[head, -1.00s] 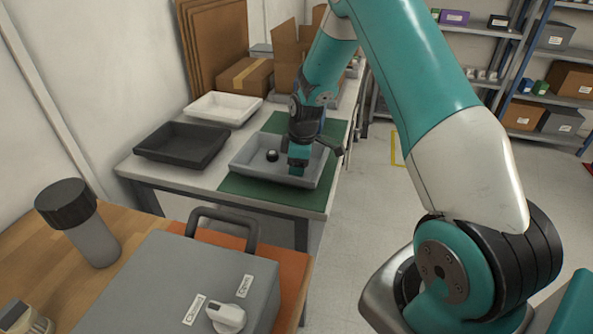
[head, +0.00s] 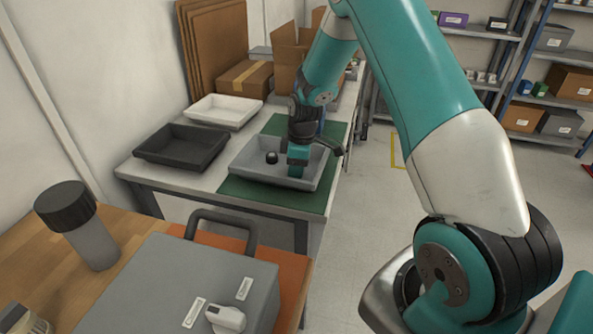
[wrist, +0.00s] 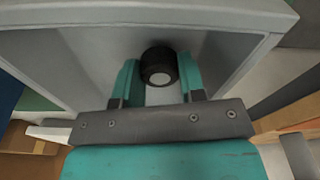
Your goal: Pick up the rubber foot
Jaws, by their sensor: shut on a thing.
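The rubber foot (wrist: 159,67) is a short black cylinder with a pale disc on its end. In the wrist view it sits between the two teal fingers of my gripper (wrist: 157,78), which is shut on it. In the head view my gripper (head: 297,170) points down into the grey tray (head: 255,176), and its fingers hide whatever is between them. A small black round piece with a pale spot (head: 271,157) shows just left of the fingers in that tray. I cannot tell whether it is the same piece.
The grey tray stands on a green mat (head: 235,190) on a white table. A black tray (head: 180,147) and a white tray (head: 222,112) are to its left. Cardboard boxes (head: 245,78) stand behind. A grey case (head: 170,285) and a dark-capped cylinder (head: 92,240) are in front.

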